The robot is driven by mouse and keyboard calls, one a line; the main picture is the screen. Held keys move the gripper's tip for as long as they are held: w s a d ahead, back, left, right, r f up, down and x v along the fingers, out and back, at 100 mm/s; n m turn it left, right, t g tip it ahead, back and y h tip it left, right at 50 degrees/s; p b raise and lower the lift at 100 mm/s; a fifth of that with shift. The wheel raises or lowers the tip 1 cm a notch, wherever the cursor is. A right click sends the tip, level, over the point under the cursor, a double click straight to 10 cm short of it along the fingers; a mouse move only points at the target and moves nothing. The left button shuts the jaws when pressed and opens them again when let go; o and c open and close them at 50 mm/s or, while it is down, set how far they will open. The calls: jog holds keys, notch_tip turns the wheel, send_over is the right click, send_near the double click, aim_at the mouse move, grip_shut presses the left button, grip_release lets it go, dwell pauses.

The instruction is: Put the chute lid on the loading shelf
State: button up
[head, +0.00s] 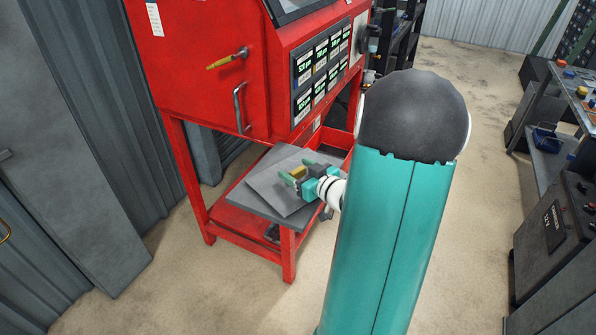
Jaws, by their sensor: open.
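The chute lid (267,185) appears to be the thin, lighter grey plate with a yellow block-like handle (298,171). It lies turned at an angle on the darker grey loading shelf (249,203), low on the front of the red cabinet. The plate looks flat on the shelf. My gripper (297,173) is over the plate, its green fingers open on either side of the yellow handle. I cannot tell whether the fingers touch the handle. My wrist and gripper hide the right part of the plate and shelf.
The red cabinet (205,60) has a door with a bar handle (240,108), a yellow-gripped lever (228,59) and a display panel (322,65). Red legs frame the shelf. Grey wall panels stand left. A workbench (570,100) and dark machine (560,225) stand right. Floor between is clear.

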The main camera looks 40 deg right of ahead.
jog(key=s+r, duration=0.2)
jog(key=s, duration=1)
jog(key=w+r+g+h, duration=0.1)
jog(key=w, duration=0.1)
jog(key=w+a+r+h, duration=0.1)
jog(key=w, duration=0.1)
jog(key=w+a+r+g+h, duration=0.1)
jog(key=w+r, duration=0.1)
jog(key=w, duration=0.1)
jog(key=shift+w+r+g, duration=0.1)
jog(key=shift+g, duration=0.2)
jog(key=w+a+r+g+h, duration=0.2)
jog(key=a+r+g, duration=0.15)
jog(key=a, duration=0.25)
jog(key=s+a+g+y, duration=0.1)
jog(key=s+a, duration=0.3)
jog(key=a, duration=0.4)
jog(key=s+a+r+g+y, duration=0.1)
jog(key=s+a+g+y, duration=0.1)
jog(key=a, duration=0.6)
jog(key=s+a+r+g+y, duration=0.1)
jog(key=s+a+y, duration=0.1)
jog(key=s+a, duration=0.4)
jog(key=shift+a+n+y, duration=0.3)
jog(key=shift+a+y, duration=0.1)
jog(key=shift+a, duration=0.55)
jog(key=shift+r+g, duration=0.1)
jog(key=shift+g, duration=0.15)
jog(key=c, duration=0.7)
jog(key=shift+d, duration=0.15)
